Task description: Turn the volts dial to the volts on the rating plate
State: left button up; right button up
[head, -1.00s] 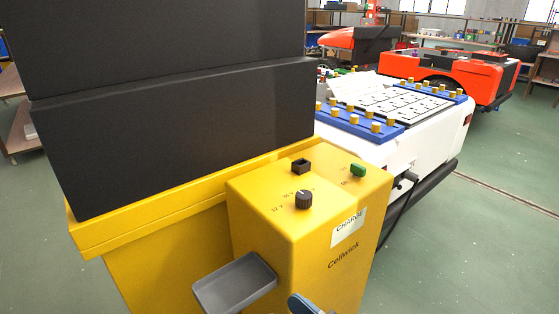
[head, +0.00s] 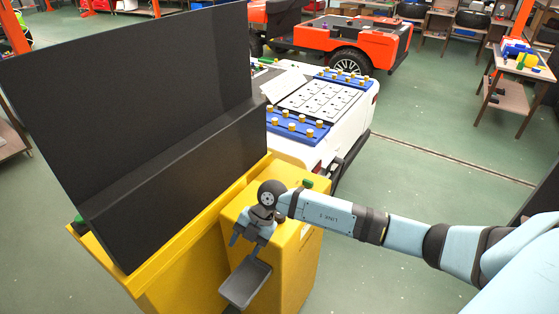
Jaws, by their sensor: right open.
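The yellow charger box (head: 288,262) stands at the middle of the head view, beside a yellow bench with a tall black panel (head: 150,130). My right gripper (head: 244,246) is open over the box's left part, above a grey tray (head: 245,282) on its front. Its fingers point down and I see nothing between them. The volts dial is hidden now behind my right wrist and hand. A green knob (head: 308,183) shows at the box's back right. I cannot make out a rating plate. My left gripper is out of view.
A white cart (head: 345,120) with blue battery trays (head: 297,126) stands behind the box. A red vehicle (head: 345,40) is further back. A wooden table (head: 523,66) stands at the right. The green floor (head: 420,180) between is clear.

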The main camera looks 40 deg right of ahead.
aim_at(280, 217)
jog(key=w+d+r+m+h+p, duration=0.1)
jog(key=w+d+r+h, duration=0.1)
jog(key=d, duration=0.3)
jog(key=w+d+r+m+h+p, duration=0.1)
jog(key=d+h, duration=0.1)
jog(key=d, duration=0.2)
jog(key=w+d+r+m+h+p, duration=0.1)
jog(key=w+d+r+h, duration=0.1)
jog(key=d, duration=0.3)
jog(key=shift+w+d+r+p, duration=0.3)
jog(key=shift+r, duration=0.05)
jog(key=shift+d+h, duration=0.35)
jog(key=shift+h, duration=0.05)
notch_tip(280, 217, down, 9)
jog(key=b, duration=0.7)
jog(key=shift+f, duration=0.15)
jog(key=shift+w+r, duration=0.1)
jog(key=shift+r, duration=0.2)
jog(key=shift+c, duration=1.1)
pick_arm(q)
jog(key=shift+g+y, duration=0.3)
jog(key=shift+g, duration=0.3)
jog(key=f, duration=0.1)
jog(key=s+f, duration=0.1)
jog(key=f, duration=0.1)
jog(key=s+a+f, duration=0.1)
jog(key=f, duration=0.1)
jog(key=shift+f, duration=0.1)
pick_arm(e)
jog(key=c, duration=0.3)
